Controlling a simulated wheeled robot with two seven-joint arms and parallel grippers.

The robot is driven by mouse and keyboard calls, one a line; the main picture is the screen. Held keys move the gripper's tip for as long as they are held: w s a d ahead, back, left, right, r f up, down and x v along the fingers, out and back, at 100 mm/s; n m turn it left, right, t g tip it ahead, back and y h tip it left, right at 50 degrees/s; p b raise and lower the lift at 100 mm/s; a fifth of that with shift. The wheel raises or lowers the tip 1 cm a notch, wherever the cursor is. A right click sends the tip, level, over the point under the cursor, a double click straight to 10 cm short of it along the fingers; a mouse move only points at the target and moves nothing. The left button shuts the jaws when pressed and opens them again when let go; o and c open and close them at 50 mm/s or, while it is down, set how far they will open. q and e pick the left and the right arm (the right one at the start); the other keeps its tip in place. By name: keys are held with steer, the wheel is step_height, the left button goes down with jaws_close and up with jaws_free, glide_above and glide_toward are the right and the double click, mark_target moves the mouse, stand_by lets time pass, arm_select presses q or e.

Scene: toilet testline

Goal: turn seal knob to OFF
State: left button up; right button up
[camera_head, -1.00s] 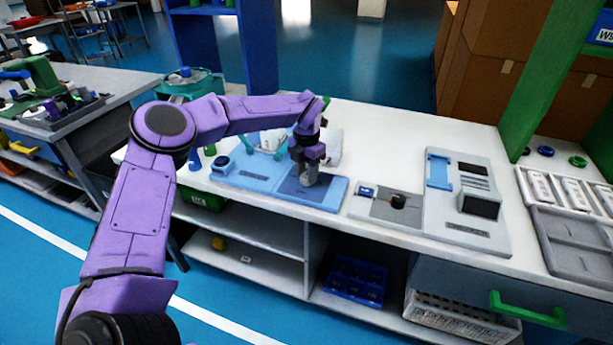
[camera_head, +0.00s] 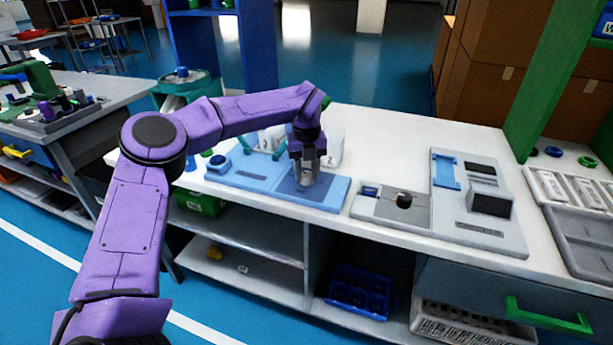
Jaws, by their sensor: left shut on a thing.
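My left gripper (camera_head: 307,170) is over the right part of the blue fixture (camera_head: 228,181) on the white bench. It is shut on a small pale grey piece (camera_head: 308,181), which is mostly hidden by the fingers. I cannot tell whether the piece touches the blue fixture. A dark round knob (camera_head: 404,200) stands on a grey panel (camera_head: 382,212) to the right of the gripper, apart from it. Its markings are too small to read. My right gripper is not in view.
A small blue display (camera_head: 370,191) sits beside the knob. A larger grey device (camera_head: 467,225) stands further right, then grey trays (camera_head: 575,240). White containers (camera_head: 333,148) stand behind the left gripper. The bench behind the knob is clear.

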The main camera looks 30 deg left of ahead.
mark_target(306, 174)
arm_select(q)
steer(key=shift+s+f+n+b, duration=0.1)
steer(key=shift+f+n+b, duration=0.1)
steer(key=shift+n+b, duration=0.35)
steer(key=shift+f+n+b, duration=0.15)
steer(key=shift+n+b, duration=0.05)
steer(key=shift+n, duration=0.55)
steer(key=shift+r+n, duration=0.1)
steer(key=shift+n, duration=0.2)
steer(key=o, duration=1)
steer(key=shift+o, duration=0.2)
steer(key=shift+r, duration=0.2)
step_height(306, 174, up, 10)
steer(key=shift+r+p, duration=0.15)
steer(key=shift+p, duration=0.3)
